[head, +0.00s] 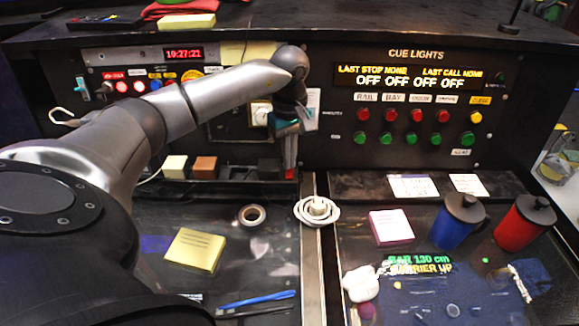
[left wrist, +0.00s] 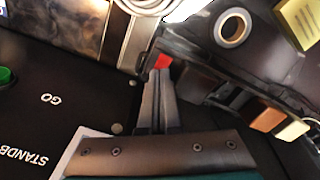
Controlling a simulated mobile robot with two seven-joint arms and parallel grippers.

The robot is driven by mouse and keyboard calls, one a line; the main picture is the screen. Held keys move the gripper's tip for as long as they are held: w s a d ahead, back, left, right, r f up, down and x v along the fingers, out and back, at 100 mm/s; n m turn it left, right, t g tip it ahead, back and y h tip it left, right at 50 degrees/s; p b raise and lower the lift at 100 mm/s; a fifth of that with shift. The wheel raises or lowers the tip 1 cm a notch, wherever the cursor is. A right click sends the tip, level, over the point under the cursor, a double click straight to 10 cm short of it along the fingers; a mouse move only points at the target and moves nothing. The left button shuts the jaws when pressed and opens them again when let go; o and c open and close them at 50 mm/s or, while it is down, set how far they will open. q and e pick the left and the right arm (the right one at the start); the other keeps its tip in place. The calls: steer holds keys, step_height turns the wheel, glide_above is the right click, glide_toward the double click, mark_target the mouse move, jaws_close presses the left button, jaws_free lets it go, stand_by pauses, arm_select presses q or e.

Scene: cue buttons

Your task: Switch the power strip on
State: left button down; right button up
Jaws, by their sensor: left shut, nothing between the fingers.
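The black power strip (head: 228,184) lies along the foot of the cue panel, with a white, a brown and a black plug in it. In the left wrist view the strip (left wrist: 200,78) runs diagonally, with its red switch (left wrist: 163,62) at the end near the metal divider. My left gripper (head: 290,168) is shut and empty, pointing down at that end of the strip. In the left wrist view its fingertips (left wrist: 160,74) are right at the red switch and cover part of it. I cannot tell whether they touch it, or whether the switch is on. My right gripper is not in view.
The cue panel (head: 340,150) with red and green buttons stands behind. A coiled white cable (head: 317,210) lies by the divider. A tape roll (head: 251,215), a yellow note pad (head: 195,251) and blue pens (head: 255,300) are on the left desk. Blue (head: 457,222) and red (head: 523,223) mugs stand right.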

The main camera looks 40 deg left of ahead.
arm_select(q)
steer(key=shift+s+f+b, duration=0.1)
steer(key=shift+f+b, duration=0.3)
steer(key=shift+f, duration=0.2)
steer(key=shift+r, duration=0.15)
steer(key=shift+r+p, duration=2.75)
steer(key=shift+r, duration=0.7)
steer(key=shift+f, duration=0.1)
